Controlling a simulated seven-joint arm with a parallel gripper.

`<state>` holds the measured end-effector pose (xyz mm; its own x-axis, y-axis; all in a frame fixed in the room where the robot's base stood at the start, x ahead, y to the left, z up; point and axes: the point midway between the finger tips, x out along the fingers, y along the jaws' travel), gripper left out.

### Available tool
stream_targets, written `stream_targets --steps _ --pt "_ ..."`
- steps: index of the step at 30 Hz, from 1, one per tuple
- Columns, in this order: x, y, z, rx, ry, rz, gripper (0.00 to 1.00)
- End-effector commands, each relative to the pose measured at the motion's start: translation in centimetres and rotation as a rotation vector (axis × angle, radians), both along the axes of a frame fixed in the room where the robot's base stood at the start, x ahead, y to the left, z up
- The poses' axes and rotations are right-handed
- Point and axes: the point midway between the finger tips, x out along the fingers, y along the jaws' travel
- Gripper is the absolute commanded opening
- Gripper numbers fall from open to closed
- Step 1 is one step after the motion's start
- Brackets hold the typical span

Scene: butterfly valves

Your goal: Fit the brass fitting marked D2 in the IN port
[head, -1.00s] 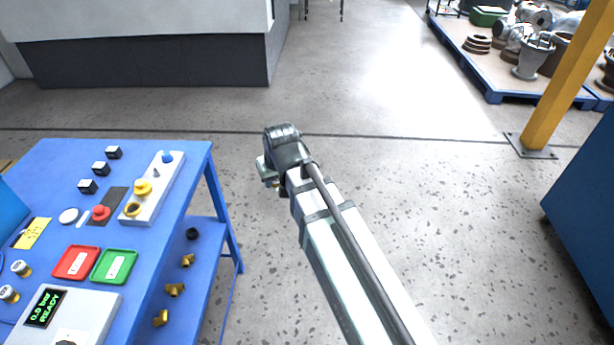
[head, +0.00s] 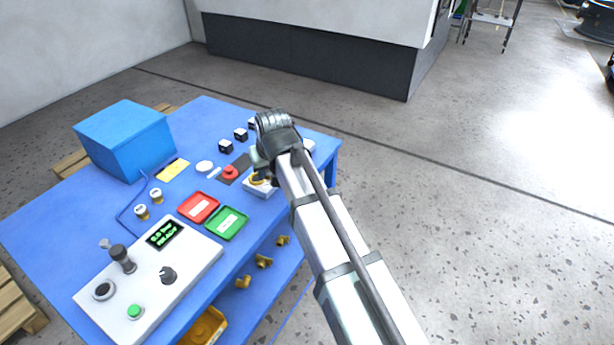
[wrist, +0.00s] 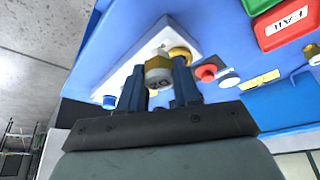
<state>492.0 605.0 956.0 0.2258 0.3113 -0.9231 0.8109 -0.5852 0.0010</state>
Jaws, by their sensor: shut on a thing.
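My gripper (wrist: 157,80) is shut on a fitting (wrist: 158,72) with a pale marked band and a brass end; the mark looks like D2, seen at an angle. In the head view my gripper (head: 262,170) is over the white plate (head: 257,188) on the blue bench. The wrist view shows the plate (wrist: 118,75) under the fingers. A brass ring (wrist: 180,54) on it stands just beyond the held fitting. Whether they touch, I cannot tell. No IN label is readable, and my gripper hides part of the plate.
A red tray (head: 198,208) and a green tray (head: 227,223) lie near the plate. Two pale-banded brass fittings (head: 141,212) stand left of them. A red button (head: 230,172), black blocks (head: 226,146), a blue box (head: 125,140) and a control panel (head: 150,275) are also on the bench.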

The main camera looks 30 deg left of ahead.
Motion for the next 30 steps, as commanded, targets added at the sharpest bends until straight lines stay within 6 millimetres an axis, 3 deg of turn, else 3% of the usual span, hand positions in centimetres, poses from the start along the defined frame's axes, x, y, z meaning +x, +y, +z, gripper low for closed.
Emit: stream_targets --steps 1,3,9,20,30 --pt "-0.3 1.9 0.5 0.001 -0.001 0.019 0.08" --pt "-0.3 3.6 1.1 0.0 -0.001 0.038 0.08" --pt "1.5 6.3 1.9 0.001 0.0 0.061 0.08" --pt "1.3 6.0 1.1 0.001 0.0 0.101 0.08" --pt "1.3 6.0 -0.9 0.001 0.0 0.101 0.08"
